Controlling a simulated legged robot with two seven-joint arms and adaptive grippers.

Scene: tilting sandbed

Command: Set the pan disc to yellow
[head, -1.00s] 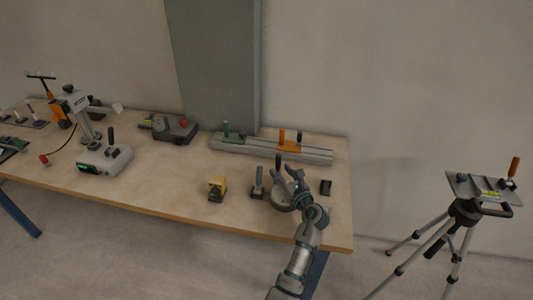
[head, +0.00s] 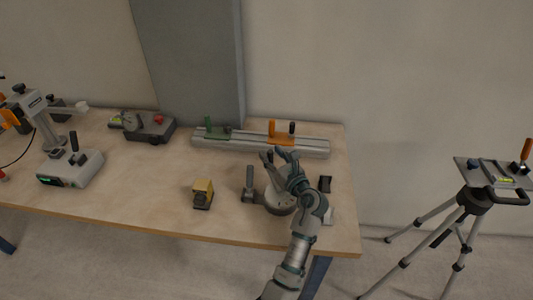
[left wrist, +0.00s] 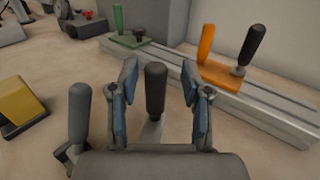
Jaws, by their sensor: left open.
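A round grey device (head: 277,205), which looks like the pan disc, stands near the table's right front edge. Its colour marks cannot be made out and no yellow shows on it. My left gripper (head: 279,157) is over it and hides much of it. In the left wrist view, the open left gripper (left wrist: 158,82) has a dark upright handle (left wrist: 155,90) between its two fingers, with gaps on both sides. A grey upright lever (head: 249,182) stands just left of the device; it also shows in the left wrist view (left wrist: 79,115). My right gripper is not in view.
A grey rail (head: 260,144) with green (head: 216,130) and orange (head: 281,130) handled carriages lies behind. A yellow-topped block (head: 203,192) sits to the left, a small dark block (head: 325,184) to the right. A tripod (head: 472,198) stands beyond the table.

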